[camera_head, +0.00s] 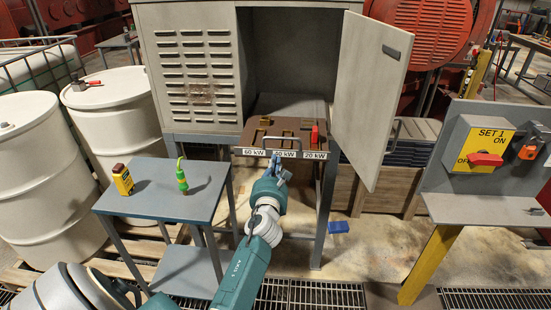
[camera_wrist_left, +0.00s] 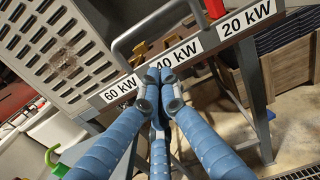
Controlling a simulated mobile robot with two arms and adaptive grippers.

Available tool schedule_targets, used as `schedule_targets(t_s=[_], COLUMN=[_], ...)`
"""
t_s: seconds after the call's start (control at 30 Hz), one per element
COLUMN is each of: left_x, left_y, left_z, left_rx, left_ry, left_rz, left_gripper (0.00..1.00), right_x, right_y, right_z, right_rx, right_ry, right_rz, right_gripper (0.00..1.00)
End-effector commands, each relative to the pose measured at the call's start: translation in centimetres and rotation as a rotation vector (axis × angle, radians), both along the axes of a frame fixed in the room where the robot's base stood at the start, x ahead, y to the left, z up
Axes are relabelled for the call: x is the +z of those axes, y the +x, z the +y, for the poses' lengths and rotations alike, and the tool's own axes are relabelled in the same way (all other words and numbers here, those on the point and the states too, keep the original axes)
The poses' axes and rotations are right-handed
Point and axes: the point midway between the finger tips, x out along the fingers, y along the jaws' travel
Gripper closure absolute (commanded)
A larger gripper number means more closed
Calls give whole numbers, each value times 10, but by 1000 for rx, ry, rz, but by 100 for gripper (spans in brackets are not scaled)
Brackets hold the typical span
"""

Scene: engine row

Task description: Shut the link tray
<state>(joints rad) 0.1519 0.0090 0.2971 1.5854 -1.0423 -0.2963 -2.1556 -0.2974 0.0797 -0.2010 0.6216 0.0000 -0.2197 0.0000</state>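The link tray (camera_head: 262,122) is a brown tray standing out of the open grey cabinet, with a front strip labelled 60 kW, 40 kW and 20 kW. The strip (camera_wrist_left: 190,47) also shows in the left wrist view. A grey bar handle (camera_head: 283,138) rises from the tray front; it arches above the strip in the wrist view (camera_wrist_left: 122,45). A red piece (camera_head: 314,134) and yellowish pieces stand in the tray. My left gripper (camera_head: 275,160) has its fingers together at the 40 kW label, below the handle (camera_wrist_left: 158,76). Contact with the front cannot be told. My right gripper is not in view.
The cabinet door (camera_head: 370,95) stands open on the right. A small table (camera_head: 160,195) with a yellow device (camera_head: 122,180) and a green item (camera_head: 181,177) is at left. A switch panel (camera_head: 485,150) stands at right. White drums stand at far left.

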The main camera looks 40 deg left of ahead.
Motion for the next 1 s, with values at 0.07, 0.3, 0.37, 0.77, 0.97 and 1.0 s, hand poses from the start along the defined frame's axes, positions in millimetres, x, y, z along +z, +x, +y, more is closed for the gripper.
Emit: schedule_targets(t_s=[0.07,0.3,0.37,0.77,0.97,1.0], left_x=[0,-1,-1,-1,-1,-2], left_y=[8,16,16,23,49,56], left_z=[5,10,10,14,31,35], left_rx=[2,0,0,-1,1,1], left_ry=[-1,0,0,1,6,6], left_rz=[-1,1,1,-2,-2,-2], left_gripper=[100,100,100,100,100,100], right_x=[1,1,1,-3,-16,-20], right_y=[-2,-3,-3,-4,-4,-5], right_z=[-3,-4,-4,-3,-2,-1], right_rx=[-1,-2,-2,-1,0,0], right_ry=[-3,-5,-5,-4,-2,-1], right_rz=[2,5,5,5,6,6], right_gripper=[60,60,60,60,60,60])
